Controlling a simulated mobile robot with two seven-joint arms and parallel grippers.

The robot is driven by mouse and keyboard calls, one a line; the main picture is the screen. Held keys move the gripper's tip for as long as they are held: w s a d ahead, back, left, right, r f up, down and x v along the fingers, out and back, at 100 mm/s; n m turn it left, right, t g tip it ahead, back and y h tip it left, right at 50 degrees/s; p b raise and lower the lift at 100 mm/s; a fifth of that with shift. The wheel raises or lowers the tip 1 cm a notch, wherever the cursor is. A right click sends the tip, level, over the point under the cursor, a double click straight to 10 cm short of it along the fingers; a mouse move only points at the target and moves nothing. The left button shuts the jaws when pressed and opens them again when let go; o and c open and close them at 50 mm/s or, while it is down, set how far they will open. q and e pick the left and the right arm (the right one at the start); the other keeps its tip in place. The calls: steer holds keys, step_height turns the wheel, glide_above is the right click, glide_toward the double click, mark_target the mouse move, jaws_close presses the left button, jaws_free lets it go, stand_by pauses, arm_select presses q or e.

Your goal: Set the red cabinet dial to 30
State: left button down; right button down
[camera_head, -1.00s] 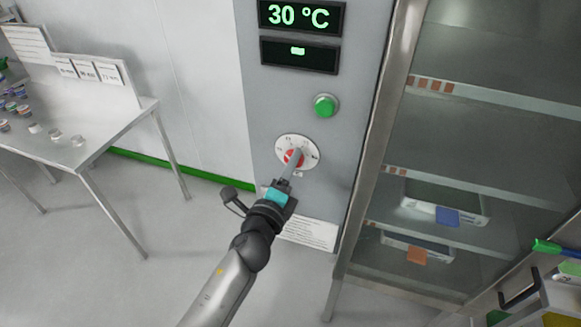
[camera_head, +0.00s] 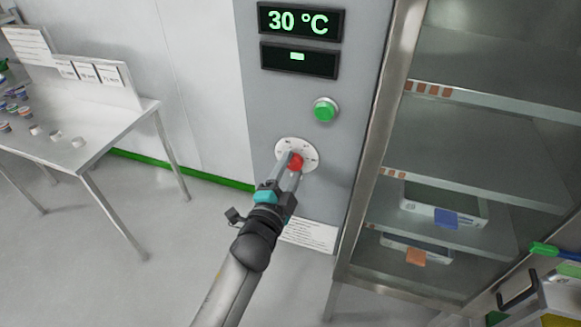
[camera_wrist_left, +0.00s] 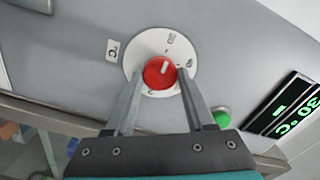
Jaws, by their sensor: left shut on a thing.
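The red cabinet dial (camera_head: 297,161) sits on a round white scale plate on the grey cabinet panel. It also shows in the left wrist view (camera_wrist_left: 158,73), with a pale pointer line on its face. My left gripper (camera_head: 291,164) is shut on the dial, one finger on each side of it. The upper display (camera_head: 299,21) reads 30 °C. The lower display (camera_head: 298,59) shows a small green mark. The scale's markings are too small to read. My right gripper is not in view.
A green button (camera_head: 324,110) is above the dial. A glass-fronted cabinet with shelves and trays (camera_head: 440,206) stands right of the panel. A metal table (camera_head: 100,125) with small cups is at the left. The floor between is clear.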

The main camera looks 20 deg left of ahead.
arm_select(q)
steer(key=shift+n, duration=0.3)
steer(key=shift+c, duration=1.3)
jaws_free()
steer(key=s+b, duration=0.1)
steer(key=s, duration=1.4)
steer(key=shift+s+a+b, duration=0.15)
steer(key=shift+a+b, duration=0.15)
steer(key=shift+f, duration=0.1)
steer(key=s+d+f+n+g+b, duration=0.1)
steer(key=s+f+n+g+b, duration=0.25)
steer(key=f, duration=1.45)
steer(key=s+d+f+n+g+b, duration=0.15)
steer(key=s+f+g+b, duration=0.3)
steer(key=f, duration=1.45)
steer(key=s+a+f+n+g+b, duration=0.2)
steer(key=s+a+f+g+b, duration=0.1)
steer(key=s+f, duration=0.8)
steer(key=s+a+f+n+g+b, duration=0.2)
steer(key=s+f+g, duration=0.4)
steer(key=s+f, duration=0.5)
steer(key=shift+s+a+f+n+y+b, duration=0.2)
steer(key=shift+a+f+n+y+b, duration=0.15)
steer(key=shift+a+f+n, duration=0.3)
